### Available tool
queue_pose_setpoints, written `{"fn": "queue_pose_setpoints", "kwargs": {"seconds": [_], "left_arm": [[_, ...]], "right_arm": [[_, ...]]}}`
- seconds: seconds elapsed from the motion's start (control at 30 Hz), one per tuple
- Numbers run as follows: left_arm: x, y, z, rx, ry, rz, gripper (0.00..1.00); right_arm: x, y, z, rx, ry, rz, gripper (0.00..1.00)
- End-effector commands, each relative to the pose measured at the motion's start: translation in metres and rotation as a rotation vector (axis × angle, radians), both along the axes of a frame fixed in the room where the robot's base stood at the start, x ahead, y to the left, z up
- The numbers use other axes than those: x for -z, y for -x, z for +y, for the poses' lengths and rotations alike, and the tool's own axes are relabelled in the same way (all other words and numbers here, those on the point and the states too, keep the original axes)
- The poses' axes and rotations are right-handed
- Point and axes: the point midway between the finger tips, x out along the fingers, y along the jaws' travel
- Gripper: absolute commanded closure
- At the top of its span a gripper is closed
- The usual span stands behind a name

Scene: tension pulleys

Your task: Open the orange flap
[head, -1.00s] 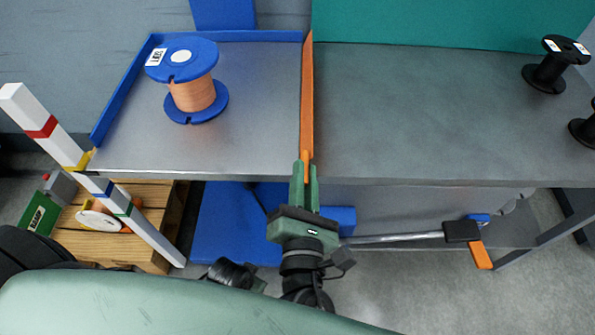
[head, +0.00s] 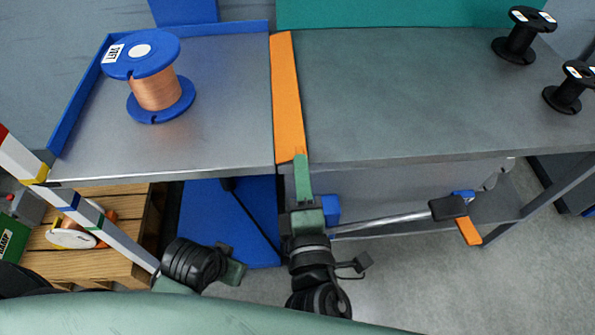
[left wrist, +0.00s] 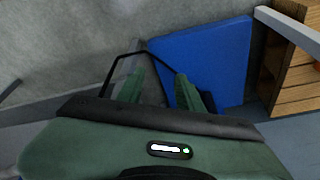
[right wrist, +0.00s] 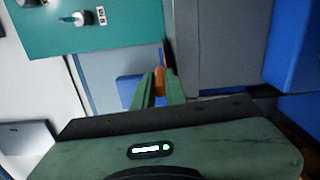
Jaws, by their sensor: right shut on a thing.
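The orange flap (head: 288,100) is a long narrow strip on the metal tabletop, running from front to back along the right side of the blue-edged section. Its broad face shows, so it looks tilted. My right gripper (head: 302,165) is shut on the flap's near end at the table's front edge. In the right wrist view, the orange end (right wrist: 160,76) shows between the fingers (right wrist: 160,90). My left gripper (left wrist: 158,88) has its fingers apart with nothing between them, low in front of the table. In the head view only its side (head: 232,270) shows.
A blue spool of copper wire (head: 155,92) stands on the left section (head: 215,120). Black spools (head: 518,45) stand at the far right. A striped barrier (head: 95,215) and wooden pallet (head: 110,260) are at left. The right tabletop (head: 400,100) is mostly clear.

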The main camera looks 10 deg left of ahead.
Motion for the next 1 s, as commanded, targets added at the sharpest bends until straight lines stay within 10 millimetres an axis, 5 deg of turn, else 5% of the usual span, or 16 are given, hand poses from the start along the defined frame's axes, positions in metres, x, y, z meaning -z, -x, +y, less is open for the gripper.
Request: {"fn": "queue_pose_setpoints", "kwargs": {"seconds": [0.33,0.93,1.0], "left_arm": [[-0.042,0.012,0.002,-0.002,0.001,-0.023,0.64],[-0.041,0.012,0.002,-0.002,0.001,-0.022,0.64],[-0.041,0.012,0.002,-0.002,0.001,-0.022,0.64]], "right_arm": [[0.009,-0.001,-0.003,0.0,-0.16,0.046,1.0],[0.009,-0.001,-0.004,0.001,-0.198,0.056,1.0],[0.009,-0.001,-0.004,0.001,-0.198,0.056,0.73]]}}
